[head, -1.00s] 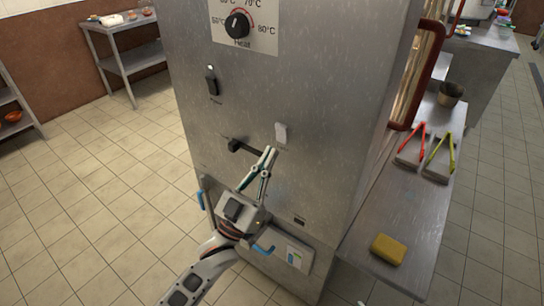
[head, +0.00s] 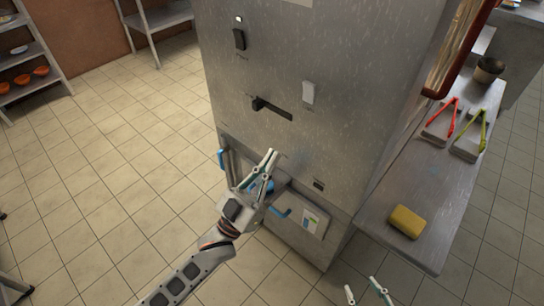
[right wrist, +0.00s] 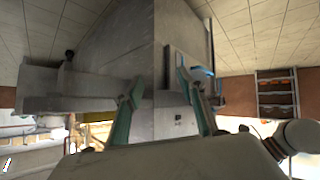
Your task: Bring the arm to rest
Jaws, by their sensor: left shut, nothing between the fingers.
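My left gripper (head: 271,154) is shut and empty. It is in front of the steel cabinet (head: 330,50), below a black lever handle (head: 274,109) and a light switch (head: 308,93), apart from both in the picture. Its arm comes up from the bottom left. My right gripper (head: 365,291) shows only its two fingertips, spread apart, at the bottom edge of the head view. In the right wrist view the right gripper (right wrist: 163,88) is open, with nothing seen between its fingers and a grey steel face beyond them.
A steel counter (head: 385,205) juts out right of the cabinet, with a yellow sponge (head: 407,222), red tongs (head: 446,122), green tongs (head: 472,138) and a metal pot (head: 488,70). Blue-handled hardware (head: 222,160) is low on the cabinet. Tiled floor (head: 120,180) at left is mostly clear.

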